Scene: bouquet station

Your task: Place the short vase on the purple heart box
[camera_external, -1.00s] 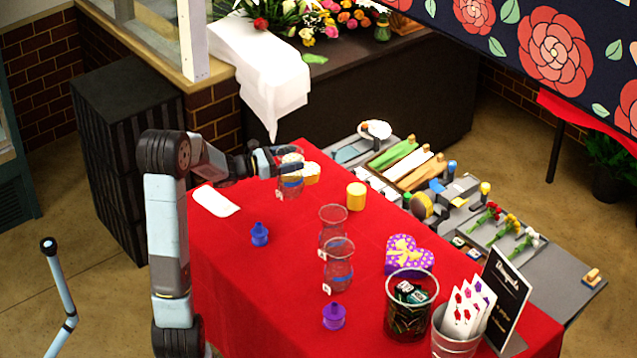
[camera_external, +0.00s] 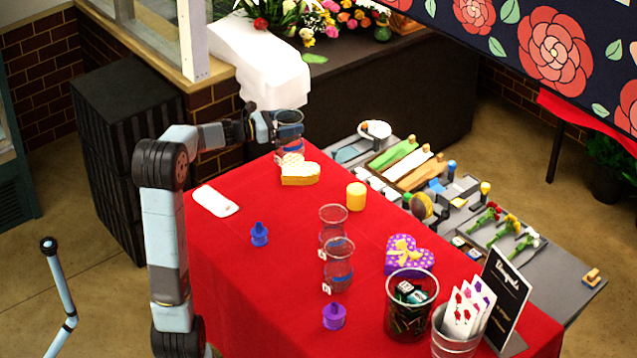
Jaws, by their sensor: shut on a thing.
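My gripper (camera_external: 278,130) is shut on a clear glass vase (camera_external: 289,117), held upright above the far left part of the red table. The fingers hide part of this vase. The purple heart box (camera_external: 409,262), with a yellow bow, lies on the table at the right, well apart from my gripper; its lid is clear. Two more glass vases stand close together in the middle of the table, one behind (camera_external: 333,213) and one in front (camera_external: 339,273). I cannot tell clearly which vase is the shortest.
A yellow candle (camera_external: 356,196), a blue jar (camera_external: 260,236) and a purple jar (camera_external: 334,318) stand on the table. A dark-filled glass bin (camera_external: 409,335) is in front of the purple box. The table's left middle is mostly clear.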

